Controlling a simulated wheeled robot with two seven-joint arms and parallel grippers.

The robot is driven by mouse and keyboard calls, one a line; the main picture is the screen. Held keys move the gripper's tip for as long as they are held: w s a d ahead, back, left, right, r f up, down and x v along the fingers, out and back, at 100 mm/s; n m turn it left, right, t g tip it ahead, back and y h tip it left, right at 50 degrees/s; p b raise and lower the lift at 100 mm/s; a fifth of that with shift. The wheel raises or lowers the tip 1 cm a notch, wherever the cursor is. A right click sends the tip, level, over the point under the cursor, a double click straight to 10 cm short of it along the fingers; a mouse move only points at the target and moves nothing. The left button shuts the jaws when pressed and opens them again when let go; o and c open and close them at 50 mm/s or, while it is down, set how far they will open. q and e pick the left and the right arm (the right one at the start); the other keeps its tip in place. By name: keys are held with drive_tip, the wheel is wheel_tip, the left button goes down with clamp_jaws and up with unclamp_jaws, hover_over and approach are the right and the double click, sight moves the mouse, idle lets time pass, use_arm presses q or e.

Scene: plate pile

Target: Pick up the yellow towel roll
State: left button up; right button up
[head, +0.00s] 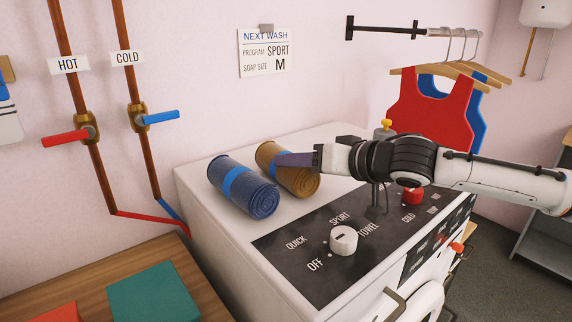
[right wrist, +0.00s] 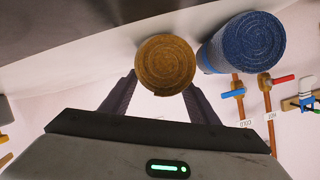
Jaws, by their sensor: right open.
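The yellow towel roll (head: 290,170), a brownish-yellow cylinder with a blue band, lies on top of the white washing machine. A blue towel roll (head: 243,187) with a lighter blue band lies to its left. My right gripper (head: 283,160) reaches in from the right, and its fingers overlap the yellow roll in the head view. In the right wrist view the yellow roll's round end (right wrist: 165,65) shows just beyond and between the two open fingers (right wrist: 160,90). I cannot tell whether they touch it. The blue roll (right wrist: 243,45) is beside it there. My left gripper is not in view.
The washing machine's top (head: 222,160) has free room around the rolls. A white program knob (head: 343,240) and a red knob (head: 413,195) stand on its dark panel. Red and blue shirts hang from a rail (head: 430,32) behind. Pipes with HOT and COLD valves (head: 85,132) are at left.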

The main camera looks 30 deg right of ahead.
drive_tip(key=shift+w, duration=0.5)
drive_tip(key=p+x, duration=0.1)
drive_tip(key=x, duration=0.2)
drive_tip(key=shift+w+a+f, duration=0.2)
drive_tip(key=shift+w+f, duration=0.2)
drive_tip(key=shift+w, duration=0.15)
drive_tip(key=c, duration=0.8)
